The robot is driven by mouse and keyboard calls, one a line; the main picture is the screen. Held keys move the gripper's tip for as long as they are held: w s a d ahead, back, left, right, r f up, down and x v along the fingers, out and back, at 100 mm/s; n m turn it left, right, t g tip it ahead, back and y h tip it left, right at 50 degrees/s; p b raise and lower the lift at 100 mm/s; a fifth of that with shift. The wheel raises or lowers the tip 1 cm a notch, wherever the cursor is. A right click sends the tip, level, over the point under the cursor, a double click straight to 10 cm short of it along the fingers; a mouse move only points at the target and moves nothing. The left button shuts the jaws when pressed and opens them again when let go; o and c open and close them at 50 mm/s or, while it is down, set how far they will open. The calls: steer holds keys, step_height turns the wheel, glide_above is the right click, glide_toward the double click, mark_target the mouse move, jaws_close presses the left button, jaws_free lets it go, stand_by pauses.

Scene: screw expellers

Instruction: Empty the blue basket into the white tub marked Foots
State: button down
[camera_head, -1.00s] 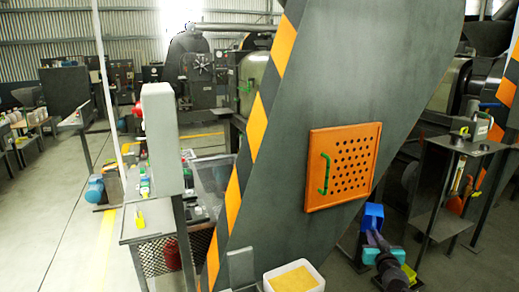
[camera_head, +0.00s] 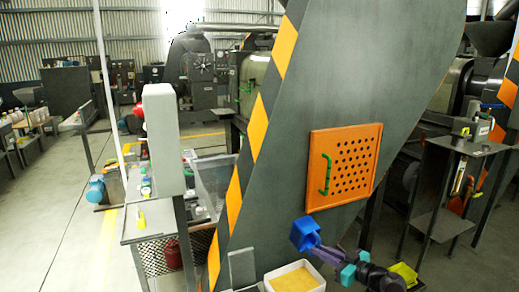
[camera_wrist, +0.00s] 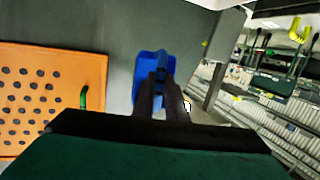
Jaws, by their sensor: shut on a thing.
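The blue basket (camera_head: 304,232) is held in the air by my gripper (camera_head: 320,249), up and slightly right of the white tub. It looks tilted to the left in the head view. In the wrist view the basket (camera_wrist: 141,68) sits beyond the fingers, and my gripper (camera_wrist: 160,84) is shut on its blue handle part. I cannot see inside the basket. The white tub (camera_head: 266,285) stands at the bottom of the head view with a yellow-tan fill showing; its lower part is cut off and no marking can be read.
A large dark grey panel with yellow-black stripes (camera_head: 262,90) rises behind the tub. It carries an orange perforated door (camera_head: 343,166) with a green handle. A dark shelf stand (camera_head: 435,215) is at right, a yellow object (camera_head: 404,272) below it.

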steer(key=s+a+n+g+y, duration=0.2)
steer(key=s+a+g, duration=0.1)
steer(key=s+a, duration=0.1)
steer(key=shift+s+a+r+n+y, duration=0.15)
steer(key=shift+s+r+n+y, duration=0.15)
steer(key=shift+n+y, duration=0.1)
steer(key=shift+w, duration=0.1)
steer(key=d, duration=0.7)
stand_by(0.3)
